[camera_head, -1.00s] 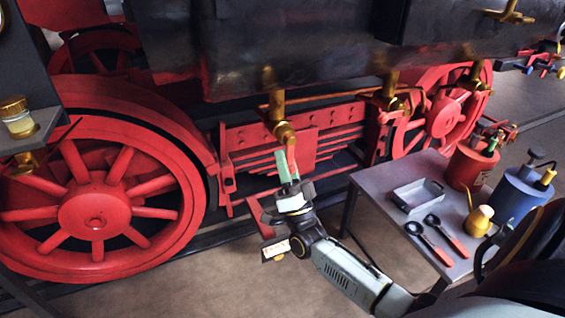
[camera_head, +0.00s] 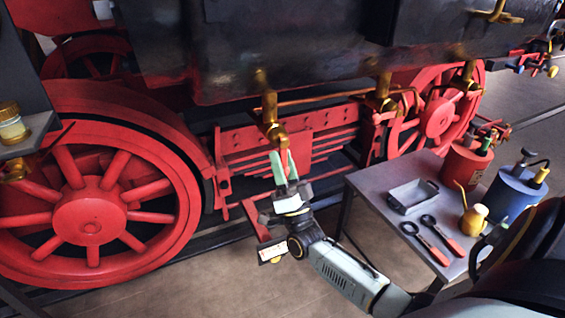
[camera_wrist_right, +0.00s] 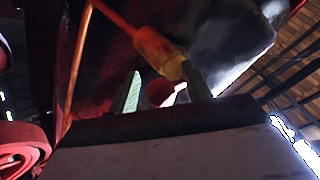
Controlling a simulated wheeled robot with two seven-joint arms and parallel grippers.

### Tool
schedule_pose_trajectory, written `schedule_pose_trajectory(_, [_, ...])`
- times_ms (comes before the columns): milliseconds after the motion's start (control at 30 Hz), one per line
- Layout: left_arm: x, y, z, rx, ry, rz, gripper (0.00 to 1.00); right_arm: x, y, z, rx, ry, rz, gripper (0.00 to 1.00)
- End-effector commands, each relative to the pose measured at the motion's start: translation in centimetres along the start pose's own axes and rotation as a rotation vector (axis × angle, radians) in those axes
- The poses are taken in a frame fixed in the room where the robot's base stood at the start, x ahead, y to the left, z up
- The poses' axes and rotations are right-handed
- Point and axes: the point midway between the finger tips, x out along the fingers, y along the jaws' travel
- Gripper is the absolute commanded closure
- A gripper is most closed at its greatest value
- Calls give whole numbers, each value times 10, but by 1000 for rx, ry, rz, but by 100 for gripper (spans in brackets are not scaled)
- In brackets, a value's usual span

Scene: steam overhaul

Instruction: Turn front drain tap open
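The front drain tap (camera_head: 272,112) is a brass fitting hanging under the dark cylinder, with a reddish-orange handle (camera_head: 290,162) below it. My right gripper (camera_head: 284,166), with green fingertips, is raised from below, just under the tap. Its fingers are apart, with the handle between them. In the right wrist view the brass tap body (camera_wrist_right: 158,52) is above the fingertips and the round red handle end (camera_wrist_right: 160,92) shows between the open fingers (camera_wrist_right: 163,90). A gap shows beside the handle; contact cannot be told. My left gripper is not in view.
A red spoked wheel (camera_head: 90,215) is at left, another (camera_head: 437,118) at right. A grey table (camera_head: 365,182) right of my arm holds a tray (camera_head: 412,195), two red-handled tools, an oil can (camera_head: 474,218) and red and blue containers. A second brass tap (camera_head: 382,95) is further right.

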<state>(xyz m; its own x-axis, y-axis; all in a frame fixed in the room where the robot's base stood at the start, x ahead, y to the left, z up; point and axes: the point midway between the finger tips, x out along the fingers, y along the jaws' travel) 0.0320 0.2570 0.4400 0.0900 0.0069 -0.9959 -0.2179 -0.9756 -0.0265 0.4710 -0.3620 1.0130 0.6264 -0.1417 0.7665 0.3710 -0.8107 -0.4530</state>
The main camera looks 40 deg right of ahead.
Motion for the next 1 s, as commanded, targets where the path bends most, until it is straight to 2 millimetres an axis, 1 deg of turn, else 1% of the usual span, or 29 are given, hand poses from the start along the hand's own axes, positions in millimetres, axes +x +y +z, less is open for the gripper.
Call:
schedule_pose_trajectory(67, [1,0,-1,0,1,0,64,-6,1,1,0,-2,2,52])
schedule_pose_trajectory(167, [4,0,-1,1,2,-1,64,-19,2,1,0,-4,5,52])
schedule_pose_trajectory(333, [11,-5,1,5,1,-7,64,-57,2,1,-1,-6,5,52])
schedule_pose_trajectory(500, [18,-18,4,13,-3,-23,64,-95,2,1,-1,-3,5,52])
schedule_pose_trajectory(633, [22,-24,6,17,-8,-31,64,-117,1,0,-2,-3,3,52])
schedule_pose_trajectory(700, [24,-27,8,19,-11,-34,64,-125,1,0,-2,-1,3,52])
schedule_pose_trajectory(800, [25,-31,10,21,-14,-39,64,-132,1,0,-1,0,2,52])
schedule_pose_trajectory(1000, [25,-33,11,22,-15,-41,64,-134,0,-1,-1,1,1,52])
